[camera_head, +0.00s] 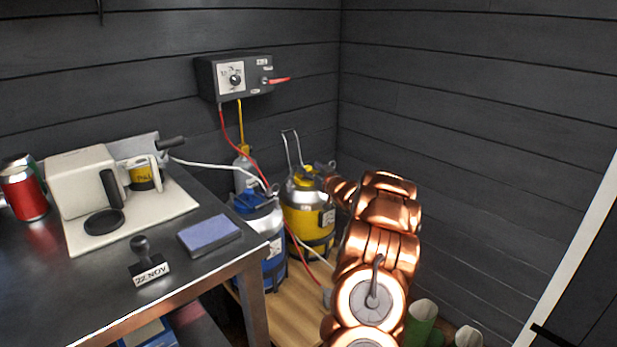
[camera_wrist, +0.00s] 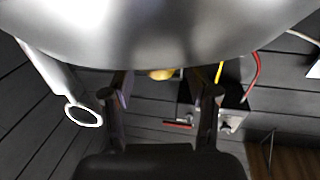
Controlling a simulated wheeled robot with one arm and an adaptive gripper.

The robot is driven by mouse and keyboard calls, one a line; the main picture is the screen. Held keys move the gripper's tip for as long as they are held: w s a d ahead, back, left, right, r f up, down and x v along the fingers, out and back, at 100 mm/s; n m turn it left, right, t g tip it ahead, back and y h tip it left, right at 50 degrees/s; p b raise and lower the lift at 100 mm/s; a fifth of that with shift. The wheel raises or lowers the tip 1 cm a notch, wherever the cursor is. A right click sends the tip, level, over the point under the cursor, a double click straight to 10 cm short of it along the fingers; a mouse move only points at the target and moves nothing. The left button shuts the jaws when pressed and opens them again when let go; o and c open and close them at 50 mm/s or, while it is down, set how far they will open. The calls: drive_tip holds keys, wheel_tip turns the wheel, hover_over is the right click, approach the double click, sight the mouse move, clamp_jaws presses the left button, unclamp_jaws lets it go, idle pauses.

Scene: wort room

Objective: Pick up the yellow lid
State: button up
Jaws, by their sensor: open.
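A yellow keg (camera_head: 309,216) with a silver shoulder stands on the wooden floor board near the corner. The yellow lid (camera_head: 303,178) shows on its top, partly covered by my gripper. My gripper (camera_head: 324,170) is at the keg's top, just right of the lid. In the wrist view, the two fingers of my gripper (camera_wrist: 162,98) are apart with nothing clearly held between them. A small yellow piece, apparently the lid (camera_wrist: 160,74), shows between and beyond the fingers. A large silver surface hides most of it. I cannot tell whether the fingers touch it.
A blue keg (camera_head: 262,232) stands close left of the yellow one. A metal loop handle (camera_head: 291,147) rises behind the lid. Red and white hoses run nearby. A control box (camera_head: 236,78) hangs on the wall. The dark table (camera_head: 190,275) is at left; green tubes (camera_head: 421,322) stand at lower right.

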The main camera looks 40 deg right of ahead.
drive_tip(key=shift+w+d, duration=0.1)
drive_tip(key=shift+w, duration=0.25)
clamp_jaws()
idle(0.3)
